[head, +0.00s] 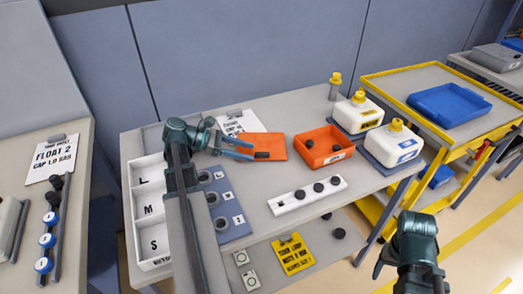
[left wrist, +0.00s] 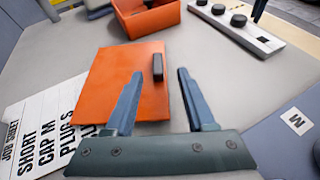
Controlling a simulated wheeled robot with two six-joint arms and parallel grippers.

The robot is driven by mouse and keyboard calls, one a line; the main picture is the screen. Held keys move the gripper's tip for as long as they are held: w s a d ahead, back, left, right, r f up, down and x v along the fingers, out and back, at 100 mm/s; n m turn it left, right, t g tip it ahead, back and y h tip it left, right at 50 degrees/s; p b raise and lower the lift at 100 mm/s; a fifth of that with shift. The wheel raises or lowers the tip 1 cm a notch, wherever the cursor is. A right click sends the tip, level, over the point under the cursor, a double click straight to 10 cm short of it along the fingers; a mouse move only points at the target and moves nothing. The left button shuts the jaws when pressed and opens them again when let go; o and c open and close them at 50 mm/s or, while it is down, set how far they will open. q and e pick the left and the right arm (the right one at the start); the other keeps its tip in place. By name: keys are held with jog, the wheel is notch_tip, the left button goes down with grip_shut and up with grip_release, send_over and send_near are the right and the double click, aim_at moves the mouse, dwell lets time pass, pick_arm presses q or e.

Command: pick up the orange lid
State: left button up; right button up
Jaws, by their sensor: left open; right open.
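The orange lid (head: 270,141) lies flat on the grey table, left of the orange box. It is a square plate with a dark upright handle (head: 262,155). The lid also shows in the left wrist view (left wrist: 110,80), with its handle (left wrist: 158,68) near its right edge. My left gripper (head: 252,152) is open over the lid. In the left wrist view its fingertips (left wrist: 160,74) appear either side of the handle; contact cannot be told. My right gripper (head: 408,255) is open and empty, low in front of the table's right part, its fingers mostly hidden.
The open orange box (head: 325,158) holds dark caps. A white rack (head: 307,195) with black caps stands in front. The job sheet (head: 238,121) lies behind the lid and appears partly under it. White yellow-capped jugs (head: 394,146) stand right. Trays marked L, M, S (head: 151,262) stand left.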

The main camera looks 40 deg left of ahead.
aim_at(267, 153)
pick_arm(q)
jog(key=shift+w+r+b+x, duration=0.1)
jog(key=shift+r+b+x, duration=0.1)
jog(key=shift+x, duration=0.8)
jog(key=shift+w+r+b+x, duration=0.1)
jog(key=shift+r+x, duration=0.1)
jog(key=shift+x, duration=0.75)
jog(key=shift+w+r+b+x, duration=0.1)
jog(key=shift+r+b+x, duration=0.1)
jog(key=shift+x, duration=0.8)
jog(key=shift+s, duration=0.1)
grip_shut()
